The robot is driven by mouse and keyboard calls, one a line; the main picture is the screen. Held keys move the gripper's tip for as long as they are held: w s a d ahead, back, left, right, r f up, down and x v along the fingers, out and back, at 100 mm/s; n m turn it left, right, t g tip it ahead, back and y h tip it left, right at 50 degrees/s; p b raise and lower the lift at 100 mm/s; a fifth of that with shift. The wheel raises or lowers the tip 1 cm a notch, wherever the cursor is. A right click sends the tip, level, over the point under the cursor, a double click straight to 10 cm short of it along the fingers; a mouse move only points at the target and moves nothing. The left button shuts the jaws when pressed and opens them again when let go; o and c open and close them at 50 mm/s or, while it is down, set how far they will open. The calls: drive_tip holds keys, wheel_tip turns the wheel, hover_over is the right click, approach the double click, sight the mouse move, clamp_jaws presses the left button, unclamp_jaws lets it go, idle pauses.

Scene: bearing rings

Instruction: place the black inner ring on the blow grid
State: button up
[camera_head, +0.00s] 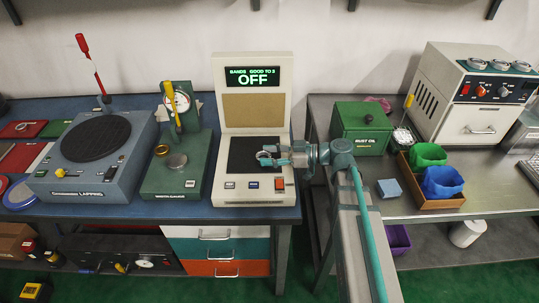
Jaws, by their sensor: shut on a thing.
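My gripper (268,156) hangs over the dark square pad (246,168) of the cream machine (222,120), whose green display reads OFF. It is shut on a small ring-like thing (263,157). The ring is tiny and partly hidden by the fingers, so I cannot tell its colour well or whether it touches the pad. A dark grid-like item (530,170) is cut off at the right edge; I cannot tell for sure whether it is the blow grid.
A green rust oil box (361,120), a blue block (389,188) and a wooden tray (440,203) with green and blue bins stand on the right bench. A cream box with dials (466,105) is behind. A green dial-gauge stand (187,180) and a lapping machine (95,150) are left.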

drive_tip(key=shift+f, duration=0.15)
drive_tip(key=o, duration=1.2)
drive_tip(key=shift+r, duration=0.25)
drive_tip(key=b+v, duration=0.1)
drive_tip(key=v, duration=1)
drive_tip(key=shift+o, duration=0.5)
drive_tip(key=shift+d+b, duration=0.3)
drive_tip(key=shift+d, duration=0.2)
